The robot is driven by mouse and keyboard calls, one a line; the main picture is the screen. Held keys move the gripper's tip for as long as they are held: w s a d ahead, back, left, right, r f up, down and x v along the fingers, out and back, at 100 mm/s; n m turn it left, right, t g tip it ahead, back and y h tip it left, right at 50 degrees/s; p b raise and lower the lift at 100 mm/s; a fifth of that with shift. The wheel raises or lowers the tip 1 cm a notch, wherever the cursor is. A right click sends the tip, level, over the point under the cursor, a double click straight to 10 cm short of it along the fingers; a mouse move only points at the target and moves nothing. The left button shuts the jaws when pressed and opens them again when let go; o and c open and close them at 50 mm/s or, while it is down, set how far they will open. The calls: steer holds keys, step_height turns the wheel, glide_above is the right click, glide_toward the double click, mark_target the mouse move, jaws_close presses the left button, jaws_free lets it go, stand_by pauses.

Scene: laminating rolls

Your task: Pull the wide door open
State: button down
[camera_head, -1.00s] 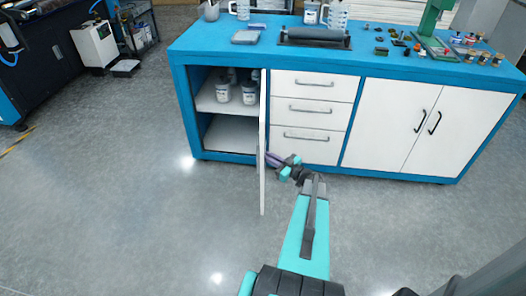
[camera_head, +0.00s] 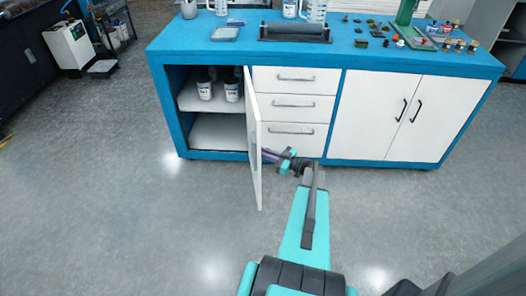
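A white cabinet door (camera_head: 254,140) at the left of the blue workbench stands swung out toward me, hinged beside the drawers. The left compartment (camera_head: 212,131) behind it is exposed. My gripper (camera_head: 270,155) is at the right side of the door, low down and close to its free edge. Its purple fingers reach the door panel. Any handle there is hidden, and I cannot tell whether the fingers are closed on one.
White bottles (camera_head: 205,88) stand on the compartment's shelf. Drawers (camera_head: 291,105) and closed double doors (camera_head: 400,118) fill the rest of the front. The grey floor (camera_head: 110,215) left of the door is clear.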

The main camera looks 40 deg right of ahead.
steer(key=c, duration=1.9)
jaws_free()
steer(key=shift+w+d+r+h, duration=0.3)
steer(key=shift+w+d, duration=0.1)
steer(key=shift+d, duration=0.15)
steer(key=shift+o, duration=0.2)
steer(key=shift+s, duration=0.1)
steer(key=v, duration=1.4)
steer(key=shift+a+f+b, duration=0.4)
steer(key=shift+s, duration=0.15)
